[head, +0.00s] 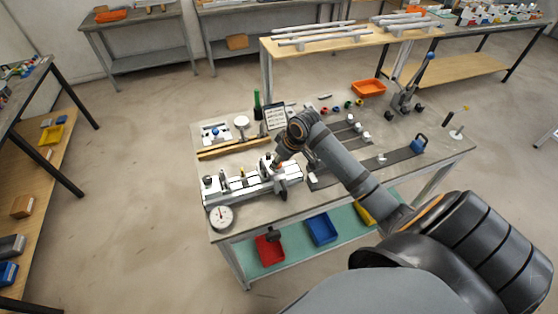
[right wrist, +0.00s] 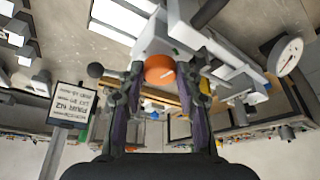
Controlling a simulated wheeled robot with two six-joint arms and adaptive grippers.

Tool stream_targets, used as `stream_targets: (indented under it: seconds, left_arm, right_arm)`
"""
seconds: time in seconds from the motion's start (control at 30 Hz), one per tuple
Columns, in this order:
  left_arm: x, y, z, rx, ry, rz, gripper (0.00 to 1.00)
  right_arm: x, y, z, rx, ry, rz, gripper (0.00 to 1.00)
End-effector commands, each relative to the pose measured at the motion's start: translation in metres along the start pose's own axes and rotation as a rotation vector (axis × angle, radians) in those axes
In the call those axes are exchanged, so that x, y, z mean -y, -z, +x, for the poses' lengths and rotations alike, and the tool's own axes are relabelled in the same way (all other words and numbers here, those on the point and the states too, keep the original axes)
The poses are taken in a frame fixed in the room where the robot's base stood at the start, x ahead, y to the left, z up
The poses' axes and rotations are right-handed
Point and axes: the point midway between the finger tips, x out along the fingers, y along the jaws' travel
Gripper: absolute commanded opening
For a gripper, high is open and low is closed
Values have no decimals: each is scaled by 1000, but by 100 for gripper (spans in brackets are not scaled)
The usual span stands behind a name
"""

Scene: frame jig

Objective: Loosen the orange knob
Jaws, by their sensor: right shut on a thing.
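The orange knob (right wrist: 160,69), round with a pale mark on its face, sits on a white block of the frame jig (head: 236,189). My right gripper (right wrist: 166,74) has its two dark fingers on either side of the knob and is shut on it. In the head view my right gripper (head: 277,160) reaches down to the right end of the jig, and the arm largely hides the knob there. My left gripper is in neither view.
A dial gauge (head: 221,217) stands at the jig's front left. A small sign (head: 275,117) and a green bottle (head: 257,106) stand behind. A toggle press (head: 405,99) and orange bin (head: 369,88) are at the back right. The right tabletop has free patches.

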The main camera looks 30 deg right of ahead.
Motion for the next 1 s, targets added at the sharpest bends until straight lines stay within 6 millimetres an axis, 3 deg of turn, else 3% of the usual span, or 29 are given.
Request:
stream_targets:
  seconds: [0.07,0.47,1.0]
  left_arm:
    - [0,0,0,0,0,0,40]
    - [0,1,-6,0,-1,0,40]
    - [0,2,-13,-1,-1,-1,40]
  right_arm:
    - [0,0,0,0,1,0,3]
    - [-1,0,-1,1,33,-77,3]
    - [-5,2,1,-2,214,-510,3]
